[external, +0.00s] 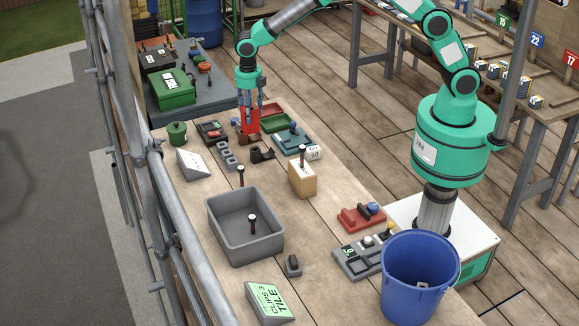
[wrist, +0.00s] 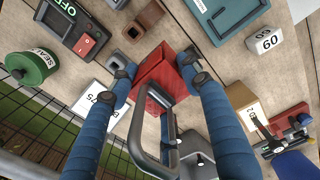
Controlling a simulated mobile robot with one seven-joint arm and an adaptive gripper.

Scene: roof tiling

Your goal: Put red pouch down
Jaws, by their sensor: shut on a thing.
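The red pouch (external: 250,120) is between the blue fingers of my gripper (external: 249,108) at the far end of the bench in the external view. In the wrist view the red pouch (wrist: 160,72) sits between the two fingertips of my gripper (wrist: 157,78), which is shut on it. The pouch looks upright and close above the bench top; I cannot tell whether it touches the wood. Its lower side is hidden.
A green tin (external: 177,133) stands left. A grey bin (external: 245,228) and a blue bucket (external: 420,277) stand nearer. Bare wood shows between the items.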

